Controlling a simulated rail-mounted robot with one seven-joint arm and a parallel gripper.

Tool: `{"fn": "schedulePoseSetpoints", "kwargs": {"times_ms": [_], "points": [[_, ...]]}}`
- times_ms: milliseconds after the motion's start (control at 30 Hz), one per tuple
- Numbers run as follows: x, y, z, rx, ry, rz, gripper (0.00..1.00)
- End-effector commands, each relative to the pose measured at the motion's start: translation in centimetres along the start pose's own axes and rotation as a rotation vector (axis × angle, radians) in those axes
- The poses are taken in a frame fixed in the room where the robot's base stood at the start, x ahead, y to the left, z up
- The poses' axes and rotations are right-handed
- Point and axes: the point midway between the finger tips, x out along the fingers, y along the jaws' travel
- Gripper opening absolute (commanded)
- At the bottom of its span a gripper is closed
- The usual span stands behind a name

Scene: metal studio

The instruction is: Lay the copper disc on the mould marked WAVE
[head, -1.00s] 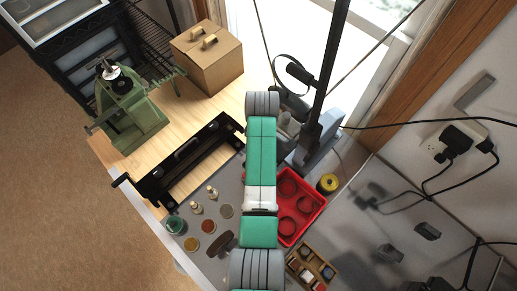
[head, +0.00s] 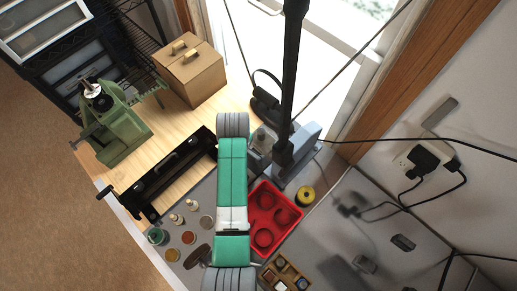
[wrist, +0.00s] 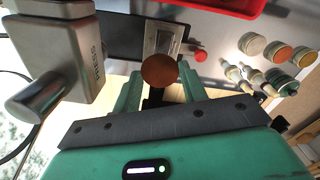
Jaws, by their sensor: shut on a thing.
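The copper disc (wrist: 160,70) is in the wrist view, held between the fingertips of my gripper (wrist: 159,84), which is shut on it. Behind the disc in that view is a silver metal block with a rectangular plate (wrist: 164,38); I cannot read any marking on it. The disc appears in front of this block's near edge, and I cannot tell whether they touch. No legible WAVE mark shows in either view. In the head view my arm hides my gripper and the disc.
A grey press (head: 298,150) stands behind my arm, its lettered body (wrist: 85,60) close at left in the wrist view. A red tray (head: 291,197) lies right of the arm.

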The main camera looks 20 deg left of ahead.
Motion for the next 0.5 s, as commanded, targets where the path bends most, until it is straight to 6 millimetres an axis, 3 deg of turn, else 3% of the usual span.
{"fn": "schedulePoseSetpoints", "kwargs": {"times_ms": [500], "points": [[2.0,0.1,0.1,0.001,0.0,0.0,0.21]]}}
